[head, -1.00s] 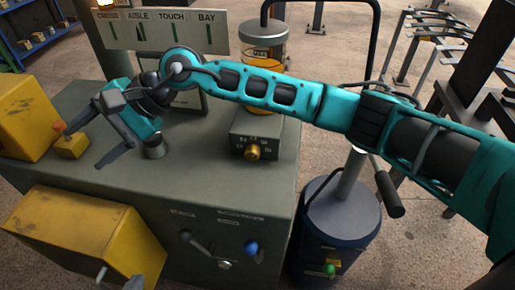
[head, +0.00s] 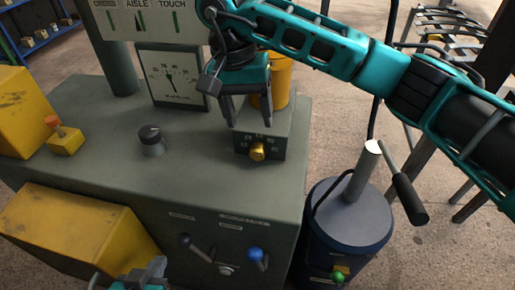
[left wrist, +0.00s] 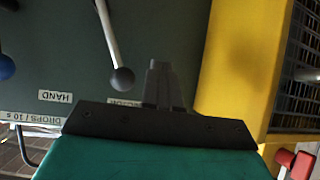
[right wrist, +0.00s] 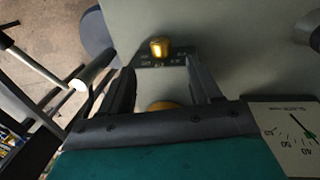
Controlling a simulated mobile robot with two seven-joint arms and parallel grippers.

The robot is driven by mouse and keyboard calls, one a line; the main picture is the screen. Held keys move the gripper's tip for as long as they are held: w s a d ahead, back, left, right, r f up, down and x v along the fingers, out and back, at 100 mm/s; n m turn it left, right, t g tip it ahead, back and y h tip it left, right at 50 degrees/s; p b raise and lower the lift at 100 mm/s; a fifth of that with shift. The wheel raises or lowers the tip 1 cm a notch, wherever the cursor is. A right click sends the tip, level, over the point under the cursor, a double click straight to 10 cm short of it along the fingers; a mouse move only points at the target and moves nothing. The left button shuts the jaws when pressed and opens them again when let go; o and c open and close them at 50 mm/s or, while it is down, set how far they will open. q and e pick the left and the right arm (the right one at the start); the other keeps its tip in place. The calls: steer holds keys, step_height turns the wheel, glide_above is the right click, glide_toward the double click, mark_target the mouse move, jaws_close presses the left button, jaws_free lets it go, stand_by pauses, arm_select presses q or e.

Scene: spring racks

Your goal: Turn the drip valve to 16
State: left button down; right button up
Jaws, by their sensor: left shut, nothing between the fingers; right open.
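A brass knob (head: 257,152) sits on the front of a small grey box (head: 243,140) with small printed marks, on the green-grey cabinet top. I take it for the drip valve; its setting is too small to read. The knob (right wrist: 159,48) also shows in the right wrist view, just beyond the fingertips. My right gripper (head: 248,124) is open and empty, pointing down over the box, its fingers apart from the knob. My left gripper (left wrist: 162,70) is shut and empty by the cabinet's front panel; in the head view it shows at the bottom edge (head: 150,272).
A black dial knob (head: 151,140) and a gauge (head: 172,77) stand left of the box. A yellow canister (head: 281,80) is behind it. The front panel has a black lever (head: 198,246) and a blue-knobbed lever (head: 255,255). A blue drum (head: 350,215) with a handle stands at right.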

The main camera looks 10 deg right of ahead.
mark_target(256, 148)
steer(key=f, duration=0.5)
steer(key=d+f+b, duration=0.1)
steer(key=f, duration=0.2)
steer(key=shift+s, duration=0.25)
arm_select(q)
steer(key=shift+w+d, duration=0.3)
arm_select(e)
steer(key=shift+d+f, duration=0.2)
steer(key=shift+f, duration=0.45)
steer(key=shift+c, duration=0.3)
